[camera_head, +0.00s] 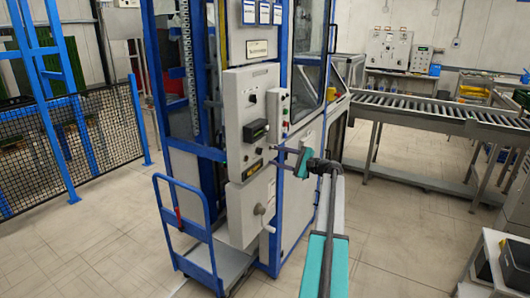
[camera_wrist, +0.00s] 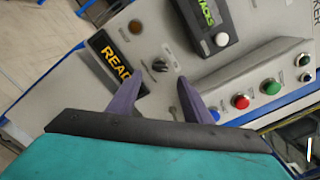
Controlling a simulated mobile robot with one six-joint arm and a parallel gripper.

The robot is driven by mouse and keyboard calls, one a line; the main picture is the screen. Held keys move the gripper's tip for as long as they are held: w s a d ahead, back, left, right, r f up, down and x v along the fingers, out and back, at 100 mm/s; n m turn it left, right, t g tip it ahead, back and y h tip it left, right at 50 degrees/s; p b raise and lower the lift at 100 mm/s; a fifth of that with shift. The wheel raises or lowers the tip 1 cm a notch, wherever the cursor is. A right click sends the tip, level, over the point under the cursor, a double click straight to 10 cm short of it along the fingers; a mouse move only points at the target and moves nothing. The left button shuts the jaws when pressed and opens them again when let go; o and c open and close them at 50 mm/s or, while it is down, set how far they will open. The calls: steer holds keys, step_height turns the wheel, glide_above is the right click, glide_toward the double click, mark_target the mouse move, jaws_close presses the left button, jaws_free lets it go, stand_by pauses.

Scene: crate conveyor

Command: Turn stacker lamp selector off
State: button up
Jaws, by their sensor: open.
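The grey stacker control panel (camera_head: 232,110) stands at the middle of the head view. In the wrist view, a small black rotary knob (camera_wrist: 159,65) with a pale mark sits on it, between the yellow-lettered READY sign (camera_wrist: 112,58) and the dark STACK display (camera_wrist: 207,25). I cannot read a label naming it as the lamp selector. My gripper (camera_head: 277,157) is open and empty in front of the panel. In the wrist view its fingers (camera_wrist: 160,88) are spread below the knob, apart from it. A dim amber lamp (camera_wrist: 135,27) is beside the sign.
A blue trolley (camera_head: 185,215) stands left of the panel. A roller conveyor (camera_head: 440,108) runs at right. Open floor lies at left.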

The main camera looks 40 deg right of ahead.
mark_target(258, 152)
steer(key=p+x, duration=0.2)
steer(key=x, duration=0.4)
steer(key=shift+w, duration=0.1)
steer(key=c, duration=0.9)
steer(key=shift+w+a, duration=0.1)
steer(key=shift+a, duration=0.45)
steer(key=shift+c, duration=0.8)
steer(key=shift+d+f, duration=0.1)
steer(key=shift+d, duration=0.3)
